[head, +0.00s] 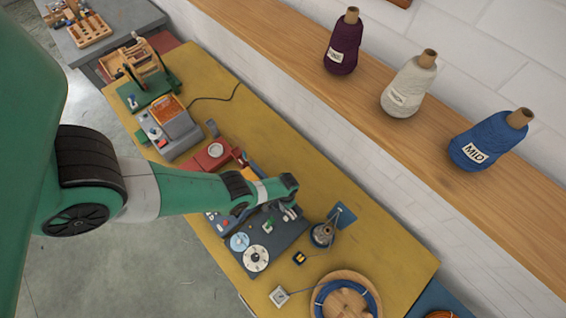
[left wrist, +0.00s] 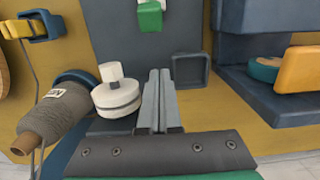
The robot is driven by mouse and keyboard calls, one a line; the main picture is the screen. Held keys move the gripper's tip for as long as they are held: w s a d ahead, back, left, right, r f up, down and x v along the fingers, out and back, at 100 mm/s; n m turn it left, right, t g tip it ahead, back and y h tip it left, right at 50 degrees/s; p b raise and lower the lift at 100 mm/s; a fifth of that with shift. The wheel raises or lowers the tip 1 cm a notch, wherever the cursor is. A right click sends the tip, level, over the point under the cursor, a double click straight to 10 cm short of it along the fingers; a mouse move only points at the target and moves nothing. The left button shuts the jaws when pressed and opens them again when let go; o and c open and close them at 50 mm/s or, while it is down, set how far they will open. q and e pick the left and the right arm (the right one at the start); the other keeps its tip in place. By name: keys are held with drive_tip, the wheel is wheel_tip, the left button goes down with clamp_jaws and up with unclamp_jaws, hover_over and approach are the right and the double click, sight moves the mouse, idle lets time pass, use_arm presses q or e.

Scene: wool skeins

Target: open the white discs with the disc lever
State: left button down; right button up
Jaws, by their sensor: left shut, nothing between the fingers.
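The white discs (left wrist: 117,97) show in the left wrist view as a stacked pair with a small white knob on top, just left of my left fingers and apart from them by a narrow gap or touching; I cannot tell which. A green-capped lever (left wrist: 150,17) on a white base stands beyond the fingertips. A green lever also shows in the head view (head: 268,225), on the dark blue machine deck (head: 283,238). I cannot tell whether it is the disc lever. My left gripper (head: 290,211) is shut and empty over this deck; its fingers show in the left wrist view (left wrist: 160,98). My right gripper is out of view.
A grey yarn cone (left wrist: 55,115) stands left of the discs. A white dial (head: 256,258) and a light blue dial (head: 239,242) sit at the deck's front. A wooden round tray (head: 359,283) lies at lower right. Three labelled cones stand on the shelf (head: 440,140).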

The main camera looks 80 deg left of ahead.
sight(270, 224)
use_arm(q)
wheel_tip(270, 224, down, 3)
drive_tip(key=shift+s+f+b, duration=0.1)
drive_tip(key=shift+f+b, duration=0.1)
drive_tip(key=shift+b, duration=0.6)
drive_tip(key=s+d+r+p, duration=0.1)
drive_tip(key=p, duration=0.1)
drive_tip(key=s+r+p, duration=0.1)
drive_tip(key=shift+s+d+r+p, duration=0.15)
drive_tip(key=shift+s+d+p, duration=0.2)
drive_tip(key=shift+s+d, duration=0.1)
drive_tip(key=shift+s, duration=0.2)
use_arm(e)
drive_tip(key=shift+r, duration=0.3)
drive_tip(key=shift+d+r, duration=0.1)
use_arm(q)
drive_tip(key=shift+r+t, duration=0.1)
drive_tip(key=shift+t, duration=0.2)
drive_tip(key=shift+s+d+p, duration=0.15)
drive_tip(key=shift+p, duration=0.15)
drive_tip(key=shift+t+y, duration=0.3)
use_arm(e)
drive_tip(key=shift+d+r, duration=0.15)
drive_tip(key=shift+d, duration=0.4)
